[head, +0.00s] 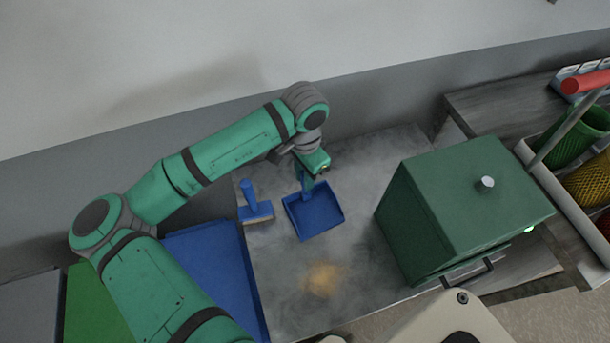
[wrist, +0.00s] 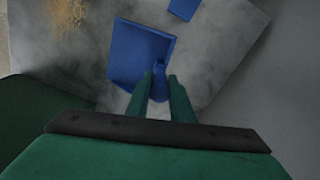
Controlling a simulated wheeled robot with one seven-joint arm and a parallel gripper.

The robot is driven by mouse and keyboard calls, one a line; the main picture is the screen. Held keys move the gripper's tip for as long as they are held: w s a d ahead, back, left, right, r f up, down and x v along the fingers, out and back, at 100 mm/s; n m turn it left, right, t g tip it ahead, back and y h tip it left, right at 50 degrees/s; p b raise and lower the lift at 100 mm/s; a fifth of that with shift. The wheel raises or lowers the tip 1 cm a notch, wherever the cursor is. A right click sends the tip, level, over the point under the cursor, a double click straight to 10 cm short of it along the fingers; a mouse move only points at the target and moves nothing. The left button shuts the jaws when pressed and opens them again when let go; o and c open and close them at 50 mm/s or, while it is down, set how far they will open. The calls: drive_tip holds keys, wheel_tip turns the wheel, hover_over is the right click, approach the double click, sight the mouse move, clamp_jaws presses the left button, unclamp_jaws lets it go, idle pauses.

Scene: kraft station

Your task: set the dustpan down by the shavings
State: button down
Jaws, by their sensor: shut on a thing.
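The blue dustpan (head: 315,212) is at the back of the grey worktop, its tray toward the front. My gripper (head: 305,182) is shut on its handle; the wrist view shows the dustpan (wrist: 138,52) beyond my fingers (wrist: 160,88). I cannot tell whether the pan touches the worktop. The tan shavings (head: 322,279) lie in a small loose patch in front of the dustpan, apart from it. They also show at the top left of the wrist view (wrist: 68,12).
A blue brush (head: 256,210) stands just left of the dustpan. A green box with a knobbed lid (head: 470,200) stands to the right. Blue (head: 212,262) and green (head: 95,300) panels lie left of the worktop (head: 375,290). The worktop around the shavings is clear.

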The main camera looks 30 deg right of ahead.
drive_tip(key=c, duration=1.5)
unclamp_jaws()
wheel_tip(320, 180, up, 11)
drive_tip(key=shift+f, duration=0.1)
